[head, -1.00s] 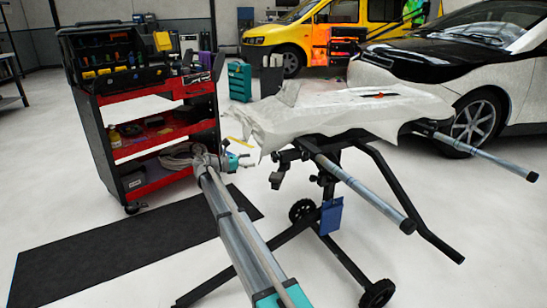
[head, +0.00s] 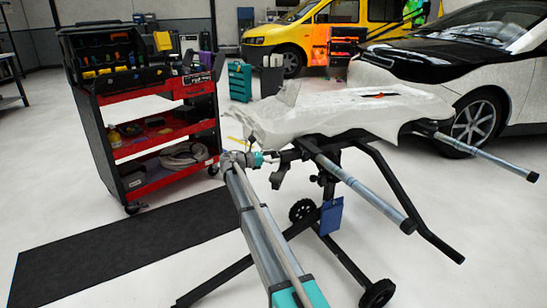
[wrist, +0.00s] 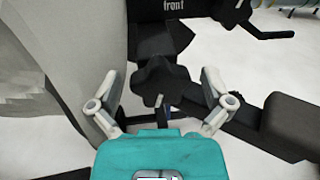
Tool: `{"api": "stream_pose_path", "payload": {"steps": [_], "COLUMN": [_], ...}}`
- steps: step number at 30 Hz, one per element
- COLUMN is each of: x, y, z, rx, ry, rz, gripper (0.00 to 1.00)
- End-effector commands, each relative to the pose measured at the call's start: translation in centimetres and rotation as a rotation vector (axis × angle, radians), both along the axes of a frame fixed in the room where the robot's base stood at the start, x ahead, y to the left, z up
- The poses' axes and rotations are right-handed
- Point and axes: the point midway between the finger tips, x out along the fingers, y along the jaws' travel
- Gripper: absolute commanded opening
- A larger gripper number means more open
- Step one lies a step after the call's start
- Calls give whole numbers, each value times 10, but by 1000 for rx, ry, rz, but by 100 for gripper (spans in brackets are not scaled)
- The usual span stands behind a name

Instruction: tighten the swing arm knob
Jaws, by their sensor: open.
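The black star-shaped knob (wrist: 160,79) shows in the middle of the wrist view, on the black stand frame. My gripper (wrist: 159,84) is open, with one pale finger on each side of the knob. Gaps show between the fingers and the knob, so I cannot see contact. In the head view my gripper (head: 272,158) is beside the black stand (head: 292,155), under the left end of the wrapped panel. The knob is too small to tell apart there.
A wrapped pale panel (head: 350,110) lies on the stand, and its covering hangs close on the left in the wrist view. A black bar (wrist: 296,122) is at right.

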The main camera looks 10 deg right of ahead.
Motion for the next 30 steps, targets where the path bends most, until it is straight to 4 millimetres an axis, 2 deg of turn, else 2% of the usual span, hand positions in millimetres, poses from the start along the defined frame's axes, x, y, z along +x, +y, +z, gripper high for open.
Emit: {"api": "stream_pose_path", "payload": {"steps": [4,16,17,30], "x": [0,0,1,0], "y": [0,0,6,0], "z": [0,0,0,1], "rx": [0,0,0,23], "ry": [0,0,0,-79], "rz": [0,-1,1,0], "gripper": [100,26,22,22]}}
